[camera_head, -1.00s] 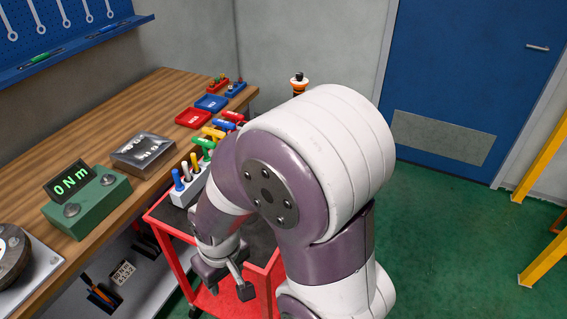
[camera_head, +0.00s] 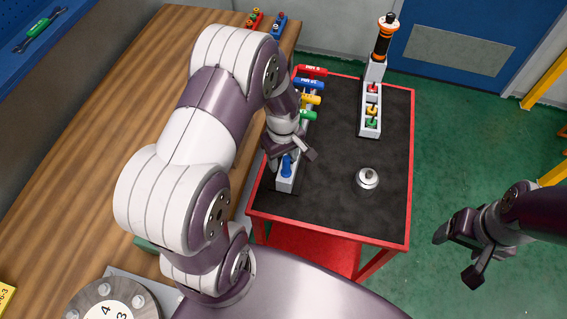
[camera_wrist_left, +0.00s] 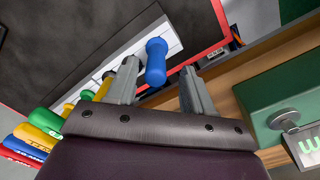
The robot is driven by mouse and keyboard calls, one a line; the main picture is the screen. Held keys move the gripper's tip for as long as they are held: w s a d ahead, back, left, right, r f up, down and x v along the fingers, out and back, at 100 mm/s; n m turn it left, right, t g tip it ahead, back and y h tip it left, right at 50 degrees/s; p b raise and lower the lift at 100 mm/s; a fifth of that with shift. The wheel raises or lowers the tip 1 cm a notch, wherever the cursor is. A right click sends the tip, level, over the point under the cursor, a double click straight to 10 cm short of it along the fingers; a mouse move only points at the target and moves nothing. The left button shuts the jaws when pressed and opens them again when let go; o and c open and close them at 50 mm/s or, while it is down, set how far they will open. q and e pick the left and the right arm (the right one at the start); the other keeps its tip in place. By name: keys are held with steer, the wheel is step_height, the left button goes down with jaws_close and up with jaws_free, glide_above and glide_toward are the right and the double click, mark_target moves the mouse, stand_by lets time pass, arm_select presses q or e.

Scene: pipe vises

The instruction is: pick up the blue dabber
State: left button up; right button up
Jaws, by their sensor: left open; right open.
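The blue dabber (camera_head: 287,167) stands upright in a white rack (camera_head: 285,185) at the near left of the black-topped cart. My left gripper (camera_head: 291,157) is open just over it, with its fingers on either side in the head view. In the left wrist view the blue dabber (camera_wrist_left: 156,62) shows between the two spread fingertips (camera_wrist_left: 159,68), seemingly a little beyond them. I cannot tell whether they touch it. The other dabbers in the rack are mostly hidden by the gripper. My right gripper (camera_head: 456,258) is open and empty, off the cart's right side.
Red, blue, yellow and green T-handles (camera_head: 310,85) stand close behind the left gripper. A grey rack (camera_head: 370,125) with small coloured items and an orange-black tool (camera_head: 384,40) is at the back right. A round metal piece (camera_head: 367,178) sits on the cart (camera_head: 330,205). The wooden bench (camera_head: 90,150) lies left.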

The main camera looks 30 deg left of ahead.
mark_target(288, 172)
arm_select(q)
steer(key=shift+d+f, duration=0.25)
steer(key=shift+f, duration=0.35)
steer(key=shift+d+f, duration=0.2)
steer(key=shift+f, duration=0.35)
steer(key=shift+d+f, duration=0.15)
steer(key=shift+d, duration=0.2)
steer(key=shift+a, duration=0.2)
steer(key=shift+a+f, duration=0.1)
steer(key=shift+a, duration=0.1)
steer(key=c, duration=0.9)
steer(key=shift+d, duration=0.2)
steer(key=shift+c, duration=0.2)
step_height(288, 172, up, 10)
steer(key=shift+b, duration=0.45)
steer(key=shift+a, duration=0.1)
arm_select(e)
steer(key=shift+s+d+f, duration=0.15)
steer(key=shift+d+f, duration=0.1)
steer(key=shift+d, duration=0.45)
